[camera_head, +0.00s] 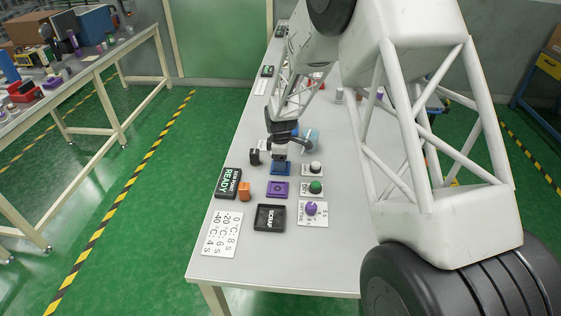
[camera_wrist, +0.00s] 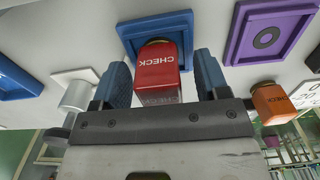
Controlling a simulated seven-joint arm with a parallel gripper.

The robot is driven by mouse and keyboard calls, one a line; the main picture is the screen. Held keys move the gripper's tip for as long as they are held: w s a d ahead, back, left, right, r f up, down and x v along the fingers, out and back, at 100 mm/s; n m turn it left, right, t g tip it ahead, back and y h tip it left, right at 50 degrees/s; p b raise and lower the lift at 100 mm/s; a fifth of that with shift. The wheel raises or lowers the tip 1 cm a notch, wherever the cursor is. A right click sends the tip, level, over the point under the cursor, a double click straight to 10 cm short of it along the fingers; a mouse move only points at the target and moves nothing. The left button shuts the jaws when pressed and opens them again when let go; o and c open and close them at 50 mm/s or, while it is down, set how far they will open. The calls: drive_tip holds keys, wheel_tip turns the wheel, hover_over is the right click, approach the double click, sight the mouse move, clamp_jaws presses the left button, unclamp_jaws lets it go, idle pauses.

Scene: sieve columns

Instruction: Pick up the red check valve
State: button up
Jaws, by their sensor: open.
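The red check valve (camera_wrist: 158,70), a red block marked CHECK with a brassy end, shows in the wrist view at the blue square tray (camera_wrist: 131,30). My gripper (camera_wrist: 160,60) is open, with one blue finger on each side of the valve. A gap shows on both sides, wider on the right, and I see no grip on it. In the head view my gripper (camera_head: 281,153) is low over the blue tray (camera_head: 280,169), and the valve is hidden there by the gripper.
A purple tray (camera_head: 277,189), an orange check block (camera_head: 244,191), a black SCRAP tray (camera_head: 269,218) and a READY board (camera_head: 228,183) lie toward the near side. Knobs on white plates, including a green one (camera_head: 316,187), stand to the right. A black block (camera_head: 254,157) is close left.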

drive_tip(key=c, duration=1.1)
drive_tip(key=shift+r, duration=0.15)
drive_tip(key=shift+r, duration=0.45)
wheel_tip(320, 180, up, 3)
drive_tip(key=shift+s+f, duration=0.15)
drive_tip(key=shift+f, duration=0.05)
drive_tip(key=s+d, duration=0.1)
drive_tip(key=s, duration=0.4)
drive_tip(key=s+d, duration=0.2)
drive_tip(key=s, duration=0.3)
drive_tip(key=s+d+r, duration=0.1)
drive_tip(key=s+d, duration=0.1)
drive_tip(key=s, duration=0.3)
drive_tip(key=shift+r, duration=0.1)
